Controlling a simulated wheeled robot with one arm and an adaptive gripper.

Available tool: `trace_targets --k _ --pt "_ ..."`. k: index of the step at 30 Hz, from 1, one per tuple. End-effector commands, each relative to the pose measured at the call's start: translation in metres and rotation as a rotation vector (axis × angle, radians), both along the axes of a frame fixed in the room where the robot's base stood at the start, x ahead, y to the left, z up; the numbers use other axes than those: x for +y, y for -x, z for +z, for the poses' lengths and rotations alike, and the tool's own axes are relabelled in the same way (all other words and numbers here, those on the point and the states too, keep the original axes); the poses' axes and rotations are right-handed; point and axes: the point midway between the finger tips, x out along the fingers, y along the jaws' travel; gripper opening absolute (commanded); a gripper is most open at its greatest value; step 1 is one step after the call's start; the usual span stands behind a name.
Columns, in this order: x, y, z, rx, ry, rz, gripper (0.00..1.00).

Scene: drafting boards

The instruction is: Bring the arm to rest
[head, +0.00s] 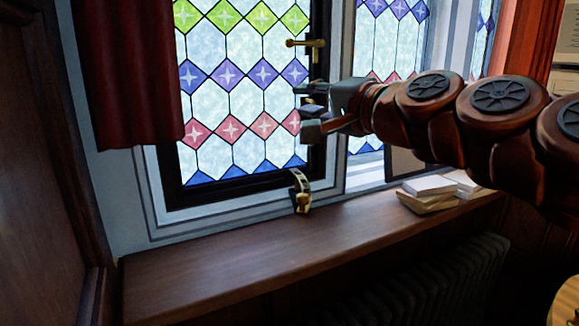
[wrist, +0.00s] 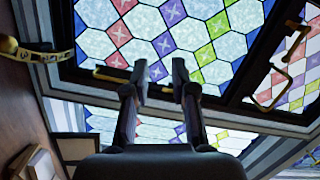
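My gripper (head: 308,109) is on the end of my arm, which reaches in from the right in the head view. Its fingers point left, in front of the stained-glass window (head: 228,115), near the dark frame's right edge. In the wrist view my gripper (wrist: 160,82) has its two fingertips apart, with only window visible between them. Nothing is held. A brass handle (head: 303,43) on the dark window frame is above the gripper. A curved brass window stay (head: 301,190) is below it, by the sill. Whether the fingers touch the frame cannot be told.
A wooden sill (head: 250,255) runs below the window, its left stretch bare. Stacked books or paper (head: 432,190) lie on its right part, below my arm. A red curtain (head: 125,80) hangs at the left. A dark radiator (head: 430,285) stands under the sill.

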Motion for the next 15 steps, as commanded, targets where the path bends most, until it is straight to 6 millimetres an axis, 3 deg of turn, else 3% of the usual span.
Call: trace_targets --k 5,8,11,15 --pt "0.019 0.021 -0.063 0.060 0.206 0.070 0.26" --pt "0.025 0.040 -0.113 0.118 0.359 0.126 0.26" --pt "0.023 0.064 -0.172 0.198 0.523 0.188 0.26" --pt "0.006 0.102 -0.248 0.322 0.728 0.272 0.26"
